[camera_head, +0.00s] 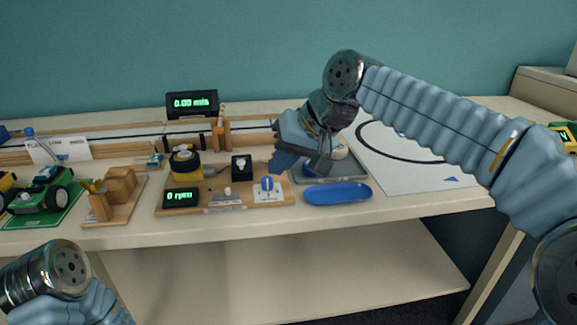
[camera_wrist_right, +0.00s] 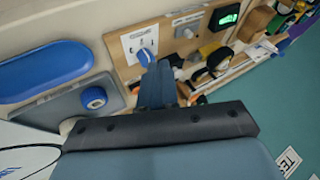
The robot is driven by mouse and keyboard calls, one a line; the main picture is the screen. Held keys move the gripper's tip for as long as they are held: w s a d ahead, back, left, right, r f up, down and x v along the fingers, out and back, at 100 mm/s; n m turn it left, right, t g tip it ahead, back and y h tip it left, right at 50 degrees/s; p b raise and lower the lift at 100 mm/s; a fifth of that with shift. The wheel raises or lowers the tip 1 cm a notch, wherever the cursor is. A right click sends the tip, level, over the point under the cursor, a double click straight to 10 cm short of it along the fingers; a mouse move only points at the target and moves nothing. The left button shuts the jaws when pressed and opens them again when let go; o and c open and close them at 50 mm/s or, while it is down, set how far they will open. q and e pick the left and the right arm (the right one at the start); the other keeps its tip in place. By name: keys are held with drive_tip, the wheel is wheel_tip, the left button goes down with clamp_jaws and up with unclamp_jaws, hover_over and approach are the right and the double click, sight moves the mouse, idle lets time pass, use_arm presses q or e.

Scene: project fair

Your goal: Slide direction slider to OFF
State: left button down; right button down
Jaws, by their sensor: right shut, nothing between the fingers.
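A wooden board (camera_head: 172,211) on the bench carries a white plate (camera_head: 284,195) with a blue knob (camera_head: 267,184) at its right end. This looks like the direction slider; its markings are too small to read. In the right wrist view, the white plate (camera_wrist_right: 131,39) and the blue knob (camera_wrist_right: 145,57) are just past my fingertips. My right gripper (camera_head: 276,166) is shut and empty, close behind the knob; I cannot tell whether it touches it. Its fingers also show in the right wrist view (camera_wrist_right: 156,72). My left gripper is out of view; only my left arm shows.
The board also holds a 0 rpm display (camera_head: 181,197), a wheel (camera_head: 185,161), a black box with a pale knob (camera_head: 241,167) and a small pale knob (camera_head: 228,192). A blue tray (camera_head: 338,194) lies right of the board. A green-based car (camera_head: 42,196) stands left.

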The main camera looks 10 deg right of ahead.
sight(228, 191)
drive_tip(key=x, duration=0.7)
drive_tip(key=shift+a+f+b, duration=0.15)
drive_tip(key=shift+a+b, duration=0.05)
drive_tip(key=shift+b, duration=0.1)
drive_tip(key=shift+a, duration=1.85)
